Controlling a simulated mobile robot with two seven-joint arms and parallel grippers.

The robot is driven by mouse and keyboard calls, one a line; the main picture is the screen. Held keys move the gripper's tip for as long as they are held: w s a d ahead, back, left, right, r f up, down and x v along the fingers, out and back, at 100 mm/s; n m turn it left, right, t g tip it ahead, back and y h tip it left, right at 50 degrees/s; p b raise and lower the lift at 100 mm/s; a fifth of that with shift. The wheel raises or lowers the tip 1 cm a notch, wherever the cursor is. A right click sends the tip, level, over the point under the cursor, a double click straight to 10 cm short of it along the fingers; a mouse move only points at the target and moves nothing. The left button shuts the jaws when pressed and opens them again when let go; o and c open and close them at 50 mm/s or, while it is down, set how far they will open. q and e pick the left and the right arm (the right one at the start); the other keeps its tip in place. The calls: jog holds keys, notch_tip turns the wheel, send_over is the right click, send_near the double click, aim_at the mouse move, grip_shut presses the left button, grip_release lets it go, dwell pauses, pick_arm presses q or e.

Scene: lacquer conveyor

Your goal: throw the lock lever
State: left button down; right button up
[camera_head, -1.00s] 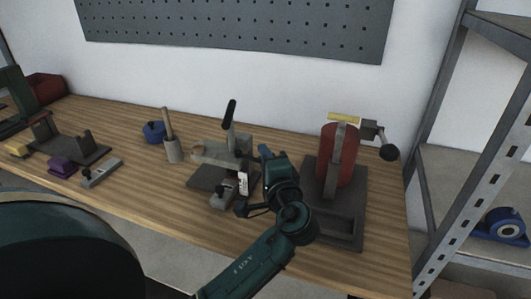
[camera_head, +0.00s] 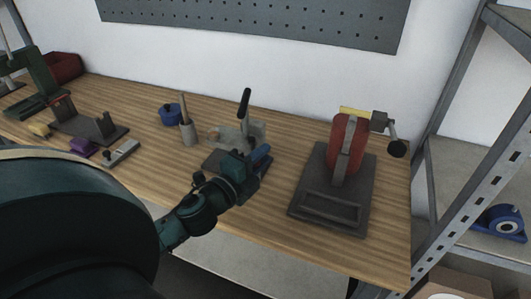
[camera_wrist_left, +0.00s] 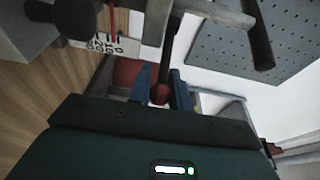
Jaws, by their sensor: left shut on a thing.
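The clamp fixture (camera_head: 227,134) stands on the bench, with its black-handled lever (camera_head: 244,102) upright. My left gripper (camera_head: 261,155) is at the fixture's near right side and hides part of it. The black handle (camera_wrist_left: 255,38) also shows there at the upper right, clear of the fingers. A white tag (camera_wrist_left: 113,46) hangs at the upper left. My right gripper is not in view.
A red drum on a dark base (camera_head: 300,212) stands to the right, with a crank (camera_head: 397,148). A grey cup with a stick (camera_head: 187,132) and a blue item (camera_head: 171,113) are to the left. A shelf rack (camera_head: 447,150) borders the bench's right end.

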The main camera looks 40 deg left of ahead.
pick_arm(q)
jog(key=shift+s+a+m+h, duration=0.2)
jog(key=shift+m+h, duration=0.3)
jog(key=shift+h, duration=0.25)
jog(key=shift+s+a+m+h, duration=0.2)
jog(key=shift+m+h, duration=0.3)
jog(key=shift+h, duration=0.25)
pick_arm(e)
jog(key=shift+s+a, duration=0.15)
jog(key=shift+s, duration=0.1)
pick_arm(q)
jog(key=c, duration=1.3)
grip_release()
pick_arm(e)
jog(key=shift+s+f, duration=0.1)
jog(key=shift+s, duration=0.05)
pick_arm(q)
jog(key=shift+s, duration=0.1)
